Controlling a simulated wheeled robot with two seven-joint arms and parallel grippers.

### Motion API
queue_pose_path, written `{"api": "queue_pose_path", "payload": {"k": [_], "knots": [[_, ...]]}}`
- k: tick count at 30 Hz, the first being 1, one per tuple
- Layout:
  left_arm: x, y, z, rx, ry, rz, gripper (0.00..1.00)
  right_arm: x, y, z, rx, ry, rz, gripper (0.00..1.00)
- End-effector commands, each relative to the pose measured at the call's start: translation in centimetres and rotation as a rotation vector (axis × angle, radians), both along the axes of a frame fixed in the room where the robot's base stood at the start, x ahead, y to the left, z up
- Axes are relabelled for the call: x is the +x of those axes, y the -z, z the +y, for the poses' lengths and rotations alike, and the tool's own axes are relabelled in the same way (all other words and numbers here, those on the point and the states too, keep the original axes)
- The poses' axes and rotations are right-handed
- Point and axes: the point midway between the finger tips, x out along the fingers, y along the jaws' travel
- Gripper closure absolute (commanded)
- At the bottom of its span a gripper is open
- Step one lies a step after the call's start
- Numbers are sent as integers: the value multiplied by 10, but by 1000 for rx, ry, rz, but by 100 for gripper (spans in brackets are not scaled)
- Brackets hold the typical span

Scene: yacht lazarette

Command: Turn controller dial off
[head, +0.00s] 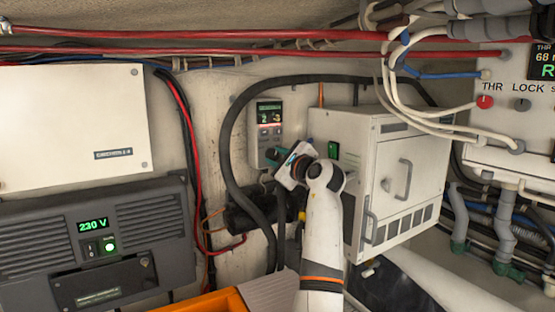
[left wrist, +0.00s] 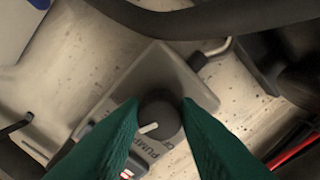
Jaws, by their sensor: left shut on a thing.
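The controller (head: 268,118) is a pale grey box on the back wall with a small lit display. Its lower part meets my left gripper (head: 277,156), whose arm covers things below. In the left wrist view the controller (left wrist: 190,82) shows as a grey panel with the dark round dial (left wrist: 160,112) on it. The dial has a white pointer mark towards the lower left. The green fingers of my left gripper (left wrist: 160,106) are on both sides of the dial, shut on it. Lettering that reads "PUMP" is partly covered by a finger. My right gripper is not in view.
A black hose (head: 228,140) loops close around the controller. A white cabinet (head: 340,128) with a handle stands just right of my arm. A grey unit (head: 150,222) reading 230 V is at the left, and an orange bin (head: 215,301) is below.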

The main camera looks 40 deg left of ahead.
Motion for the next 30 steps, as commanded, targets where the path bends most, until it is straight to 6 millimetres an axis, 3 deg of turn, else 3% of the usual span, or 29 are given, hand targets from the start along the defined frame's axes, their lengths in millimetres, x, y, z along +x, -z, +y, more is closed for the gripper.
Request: {"api": "queue_pose_path", "payload": {"k": [8,30], "knots": [[0,2,1,-50,-3,-172,94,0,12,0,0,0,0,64],[0,3,0,-247,-4,-842,94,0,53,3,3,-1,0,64]]}}
